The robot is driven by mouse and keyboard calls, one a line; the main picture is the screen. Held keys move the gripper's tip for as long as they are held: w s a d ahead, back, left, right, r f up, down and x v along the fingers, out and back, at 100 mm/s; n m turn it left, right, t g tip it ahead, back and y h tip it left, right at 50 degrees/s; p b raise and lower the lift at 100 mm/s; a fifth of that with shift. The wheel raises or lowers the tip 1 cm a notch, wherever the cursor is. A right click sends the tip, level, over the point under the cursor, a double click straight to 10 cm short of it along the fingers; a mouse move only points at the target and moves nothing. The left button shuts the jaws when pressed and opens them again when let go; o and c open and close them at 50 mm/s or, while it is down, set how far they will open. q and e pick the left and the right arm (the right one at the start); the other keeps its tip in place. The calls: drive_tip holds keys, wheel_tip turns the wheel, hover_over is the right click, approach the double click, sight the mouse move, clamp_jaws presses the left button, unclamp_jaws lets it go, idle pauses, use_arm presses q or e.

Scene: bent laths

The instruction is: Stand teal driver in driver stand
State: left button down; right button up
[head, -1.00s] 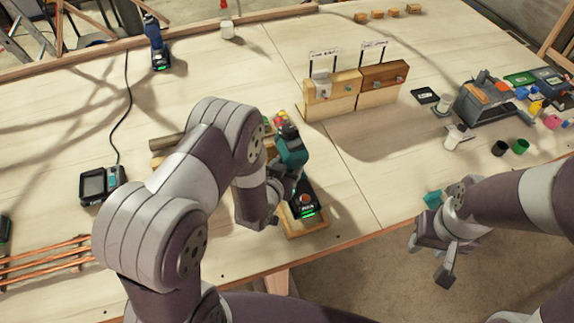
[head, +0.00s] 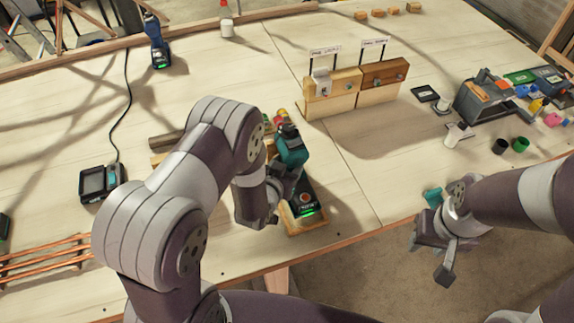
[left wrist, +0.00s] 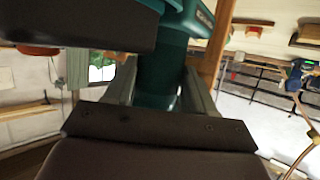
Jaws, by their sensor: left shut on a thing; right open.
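The teal driver (head: 291,152) is in the middle of the head view, with its black battery foot (head: 307,194) and green light toward the table's front edge. My left gripper (head: 279,195) is shut on its handle; the teal handle (left wrist: 164,82) shows between the fingers in the left wrist view. A pale wooden block (head: 288,222), seemingly the driver stand, lies under the battery foot and is mostly hidden. I cannot tell whether the foot touches it. My right gripper (head: 430,262) is open and empty, off the table's front edge.
A blue driver (head: 154,42) stands at the back left. A black charger-like device (head: 103,183) and copper rods (head: 45,257) lie at left. Wooden blocks with signs (head: 332,95) stand behind. A grey toolbox (head: 486,98) and small cups (head: 520,145) are at right.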

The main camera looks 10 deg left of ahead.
use_arm(q)
drive_tip(key=shift+w+f+b, duration=0.1)
drive_tip(key=shift+f+b, duration=1.8)
drive_tip(key=shift+f, duration=0.2)
idle(1.1)
drive_tip(key=shift+c, duration=1.5)
unclamp_jaws()
drive_tip(key=shift+f, duration=0.15)
drive_tip(key=s+a+r+g, duration=0.1)
drive_tip(key=s+r+g, duration=0.2)
drive_tip(key=s, duration=0.3)
drive_tip(key=s+a+r+g+y, duration=0.1)
drive_tip(key=s+a+r+g, duration=0.1)
drive_tip(key=s+r+g, duration=0.2)
drive_tip(key=s+a+r+n+g, duration=0.1)
drive_tip(key=s+r+g, duration=0.2)
drive_tip(key=s, duration=0.6)
drive_tip(key=shift+s+a+r+g+y+b, duration=0.2)
drive_tip(key=shift+r+g+y+b, duration=0.2)
drive_tip(key=shift+g, duration=0.6)
